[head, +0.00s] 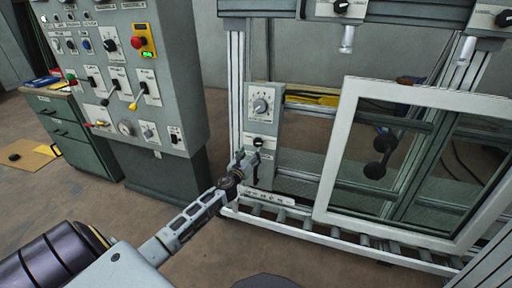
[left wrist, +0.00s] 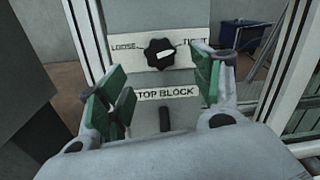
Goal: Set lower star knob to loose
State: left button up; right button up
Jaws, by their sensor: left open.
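The lower star knob (left wrist: 159,53) is black with a white pointer mark, on a plate marked LOOSE at left and TIGHT at right. Its mark lies nearly level, tilted up toward the TIGHT side. In the head view the knob (head: 258,142) sits low on the grey post panel. My left gripper (left wrist: 160,84) is open, its green pads spread left and right, just short of and slightly below the knob, with nothing between them. In the head view the left gripper (head: 246,166) is in front of the panel below the knob. My right gripper is not in view.
A round dial (head: 260,105) is above the knob. A STOP BLOCK label (left wrist: 166,93) and a dark peg (left wrist: 164,118) are below it. A white-framed window (head: 335,150) stands to the right. A grey control cabinet (head: 185,70) stands at left, with floor between.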

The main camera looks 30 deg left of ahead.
aim_at(257, 144)
pick_arm(q)
jog(key=shift+w+a, duration=0.25)
jog(key=shift+w, duration=1)
jog(key=shift+w+a+b, duration=0.15)
jog(key=shift+w+b, duration=0.15)
jog(key=shift+w, duration=0.6)
jog(key=shift+w+a, duration=0.1)
jog(key=shift+w, duration=0.45)
jog(key=shift+w+a, duration=0.1)
jog(key=shift+w, duration=0.5)
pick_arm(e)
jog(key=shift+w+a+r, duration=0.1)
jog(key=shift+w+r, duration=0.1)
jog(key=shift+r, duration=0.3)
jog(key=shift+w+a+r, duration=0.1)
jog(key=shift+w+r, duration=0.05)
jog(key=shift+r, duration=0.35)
pick_arm(q)
jog(key=shift+c, duration=0.2)
jog(key=c, duration=1)
